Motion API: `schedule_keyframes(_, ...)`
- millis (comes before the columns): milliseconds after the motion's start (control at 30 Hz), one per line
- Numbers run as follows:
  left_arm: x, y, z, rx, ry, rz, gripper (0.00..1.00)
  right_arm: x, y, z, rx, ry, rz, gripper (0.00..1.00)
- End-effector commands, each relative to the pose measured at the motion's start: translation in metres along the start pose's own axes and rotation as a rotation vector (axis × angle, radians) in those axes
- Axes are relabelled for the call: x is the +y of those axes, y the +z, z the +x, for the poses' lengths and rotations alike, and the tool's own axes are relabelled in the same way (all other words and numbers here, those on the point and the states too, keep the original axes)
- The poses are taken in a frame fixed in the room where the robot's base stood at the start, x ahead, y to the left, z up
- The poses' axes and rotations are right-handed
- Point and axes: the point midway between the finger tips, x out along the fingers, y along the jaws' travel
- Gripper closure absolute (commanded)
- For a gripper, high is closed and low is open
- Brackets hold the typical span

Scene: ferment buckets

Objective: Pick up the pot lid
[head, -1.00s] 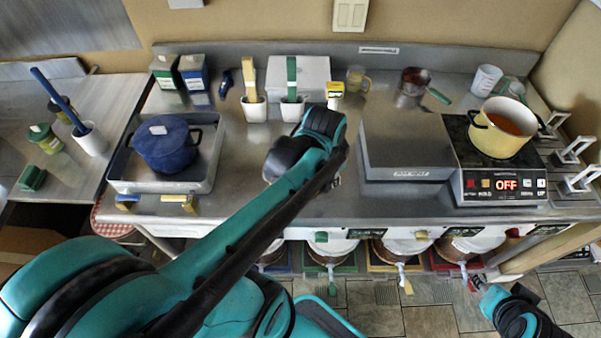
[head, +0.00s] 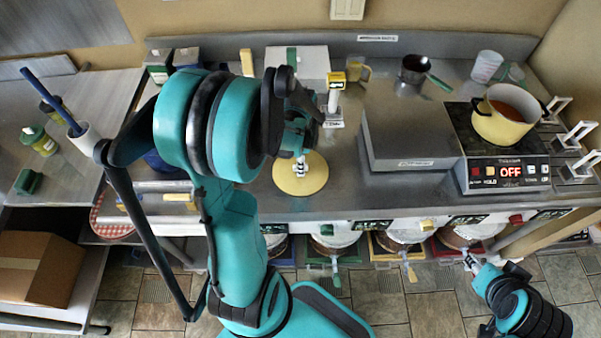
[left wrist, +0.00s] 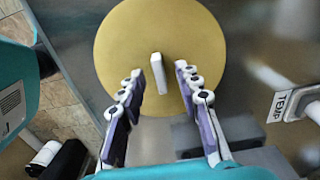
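The pot lid (head: 299,178) is a flat pale yellow disc lying on the steel counter near its front edge. In the left wrist view the lid (left wrist: 118,45) has a white bar handle (left wrist: 158,70) at its middle. My left gripper (head: 301,165) is over the lid, and in the left wrist view its fingers (left wrist: 160,72) are apart, one on each side of the handle, with gaps. Whether the tips are level with the handle I cannot tell. The yellow pot (head: 500,122) with orange contents stands on the cooker. My right gripper (head: 470,261) is low in front of the counter.
A grey box (head: 408,130) stands right of the lid, beside the cooker (head: 508,174). A white labelled holder (head: 334,108) stands just behind the lid. My left arm hides most of the blue pot and its tray. Several buckets stand below the counter.

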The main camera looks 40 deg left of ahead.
Motion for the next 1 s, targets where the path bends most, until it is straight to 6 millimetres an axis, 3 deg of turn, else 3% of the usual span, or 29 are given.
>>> schedule_keyframes(100, 0.0, 0.0, 0.009, 0.0, -0.001, 0.0, 0.66, 0.0, 0.002, 0.003, 0.0, 0.0, 0.0, 0.6)
schedule_keyframes(300, 0.0, 0.0, 0.009, 0.0, -0.001, 0.0, 0.66, 0.0, 0.002, 0.002, 0.0, 0.0, 0.0, 0.6)
schedule_keyframes(333, 0.0, 0.0, 0.009, 0.0, -0.001, 0.0, 0.69, 0.0, 0.002, 0.002, 0.0, 0.0, 0.0, 0.6)
schedule_keyframes(433, 0.0, 0.0, 0.009, 0.0, -0.001, 0.0, 0.95, 0.0, 0.002, 0.002, 0.0, 0.0, 0.0, 0.6)
schedule_keyframes(467, 0.0, 0.0, 0.009, 0.0, -0.001, 0.0, 1.0, 0.0, 0.002, 0.002, 0.0, 0.0, 0.0, 0.6)
schedule_keyframes(833, 0.0, 0.0, 0.008, 0.0, -0.001, 0.0, 1.0, 0.0, 0.001, 0.002, 0.0, 0.0, 0.0, 0.6)
schedule_keyframes(1000, 0.0, 0.0, -0.002, 0.0, -0.001, 0.0, 1.0, 0.0, -0.001, -0.002, 0.0, 0.0, 0.0, 0.6)
